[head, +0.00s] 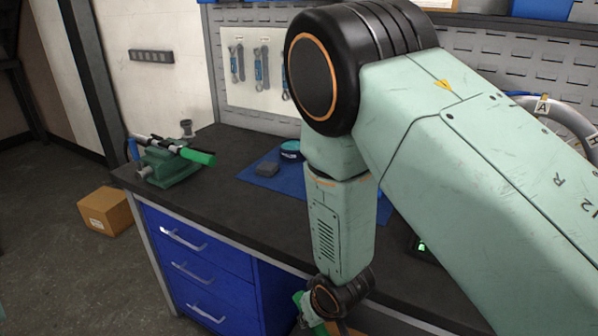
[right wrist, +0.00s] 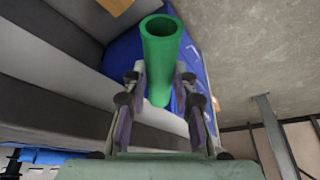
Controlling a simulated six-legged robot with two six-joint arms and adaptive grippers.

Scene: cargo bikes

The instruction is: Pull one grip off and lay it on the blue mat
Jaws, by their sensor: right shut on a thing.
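My right gripper (right wrist: 160,78) is shut on a loose green grip (right wrist: 160,42), a hollow tube whose open end faces the wrist camera's upper side. In the head view this grip (head: 305,303) shows only partly at the bottom edge, in front of the bench and clear of the handlebar. A second green grip (head: 198,156) is on the near right end of a dark bar held in a green vise (head: 168,168) at the bench's left. The blue mat (head: 289,187) lies mid-bench, partly hidden by my right arm. My left gripper is out of view.
Blue drawers (head: 197,262) are under the bench, and a cardboard box (head: 106,212) is on the floor. Tools hang behind.

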